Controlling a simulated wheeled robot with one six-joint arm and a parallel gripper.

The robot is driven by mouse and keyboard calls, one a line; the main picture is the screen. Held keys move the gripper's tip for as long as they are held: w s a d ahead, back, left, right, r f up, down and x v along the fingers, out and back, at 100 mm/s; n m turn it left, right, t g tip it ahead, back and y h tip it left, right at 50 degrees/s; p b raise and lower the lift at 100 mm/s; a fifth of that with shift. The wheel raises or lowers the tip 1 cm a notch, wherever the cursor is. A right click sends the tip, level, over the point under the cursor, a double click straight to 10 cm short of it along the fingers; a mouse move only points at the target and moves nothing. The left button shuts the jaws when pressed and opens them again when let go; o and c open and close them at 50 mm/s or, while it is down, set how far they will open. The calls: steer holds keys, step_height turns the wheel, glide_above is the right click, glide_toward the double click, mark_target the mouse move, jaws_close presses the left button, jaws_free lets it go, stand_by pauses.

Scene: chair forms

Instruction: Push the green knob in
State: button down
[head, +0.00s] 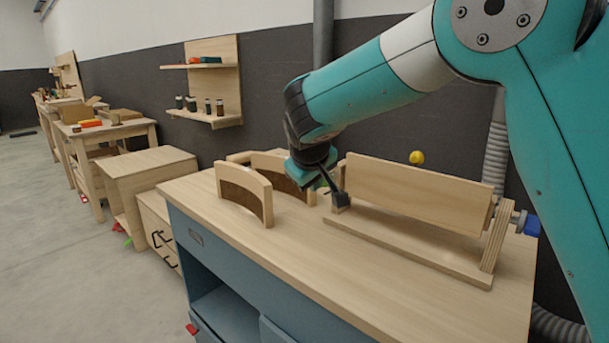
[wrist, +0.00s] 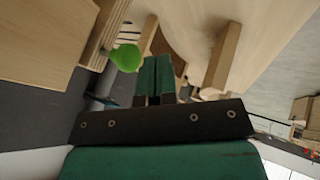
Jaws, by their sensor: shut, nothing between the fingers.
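The green knob (wrist: 126,57) shows in the wrist view, round and bright, at the end of a wooden jig (wrist: 100,35). In the head view it is not visible, and my arm's end is in front of that area. My gripper (wrist: 160,60) is shut and empty. Its two green fingers lie just right of the knob in the wrist view; I cannot tell if they touch it. In the head view my gripper (head: 307,178) is at the left end of the jig (head: 415,195) on the bench.
The jig also carries a yellow knob (head: 416,157) behind its board and a blue knob (head: 530,223) at its right end. A black lever (head: 341,199) stands by its left foot. Curved wooden forms (head: 245,193) stand left of my gripper. The bench front (head: 300,260) is clear.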

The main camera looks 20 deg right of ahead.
steer(key=shift+w+d, duration=0.5)
steer(key=shift+d, duration=0.35)
steer(key=shift+w+d+p, duration=0.3)
steer(key=shift+w+d, duration=0.1)
steer(key=shift+d, duration=0.2)
steer(key=shift+w+d+p, duration=0.3)
steer(key=shift+w+d, duration=0.05)
steer(key=shift+d, duration=0.2)
steer(key=s+a+r, duration=0.5)
steer(key=s+r, duration=0.2)
steer(key=r, duration=0.1)
steer(key=shift+s+a, duration=0.4)
